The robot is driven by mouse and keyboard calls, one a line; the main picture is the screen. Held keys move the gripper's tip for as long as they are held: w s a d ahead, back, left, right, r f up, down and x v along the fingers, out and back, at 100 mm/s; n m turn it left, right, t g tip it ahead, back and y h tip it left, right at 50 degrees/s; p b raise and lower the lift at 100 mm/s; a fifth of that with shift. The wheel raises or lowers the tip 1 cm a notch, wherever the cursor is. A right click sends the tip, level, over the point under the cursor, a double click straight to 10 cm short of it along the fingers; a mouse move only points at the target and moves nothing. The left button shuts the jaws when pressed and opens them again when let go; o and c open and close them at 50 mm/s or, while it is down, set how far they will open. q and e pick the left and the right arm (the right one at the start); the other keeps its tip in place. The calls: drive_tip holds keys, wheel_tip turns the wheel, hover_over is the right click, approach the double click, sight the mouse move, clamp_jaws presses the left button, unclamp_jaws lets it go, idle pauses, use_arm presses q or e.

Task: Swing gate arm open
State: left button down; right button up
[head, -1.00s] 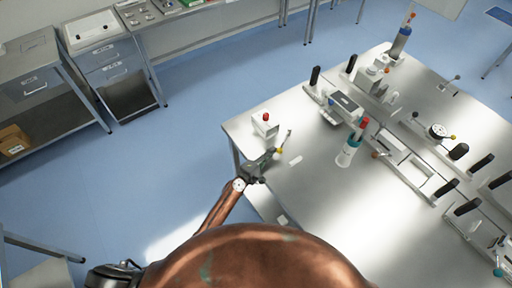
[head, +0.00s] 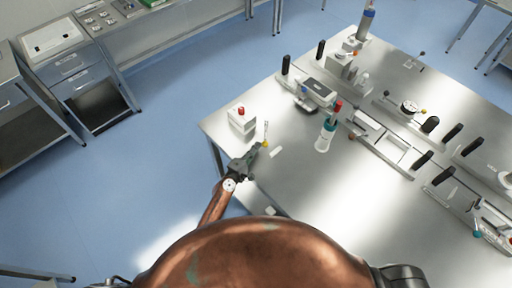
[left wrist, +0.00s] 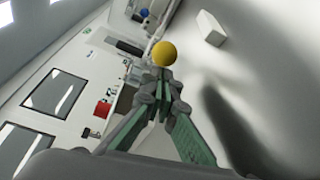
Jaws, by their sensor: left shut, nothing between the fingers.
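A thin light rod (head: 266,130) with a yellow ball at its lower end stands near the left corner of the table in the head view; I take it as the gate arm. My left gripper (head: 257,148) is shut and empty, its tips right beside the yellow ball (head: 264,144). In the left wrist view the green-padded fingers (left wrist: 167,100) converge just short of the yellow ball (left wrist: 164,53); whether they touch it I cannot tell. My right gripper is not in view.
A white box with a red button (head: 242,121) stands left of the rod. Fixtures with black handles fill the table's right side.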

sight(249, 167)
use_arm(q)
drive_tip(key=a+b, duration=0.1)
drive_tip(key=a, duration=0.1)
drive_tip(key=a+f, duration=0.1)
drive_tip(key=shift+w+a+f+b, duration=0.1)
drive_tip(key=shift+w+a+b, duration=0.05)
drive_tip(key=shift+a+b, duration=0.2)
drive_tip(key=s, duration=0.5)
drive_tip(key=s+r, duration=0.1)
drive_tip(key=s, duration=0.2)
drive_tip(key=shift+p, duration=0.4)
drive_tip(key=shift+s, duration=0.5)
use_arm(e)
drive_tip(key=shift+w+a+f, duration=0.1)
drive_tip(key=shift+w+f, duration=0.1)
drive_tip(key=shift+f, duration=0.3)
use_arm(q)
drive_tip(key=shift+a, duration=0.1)
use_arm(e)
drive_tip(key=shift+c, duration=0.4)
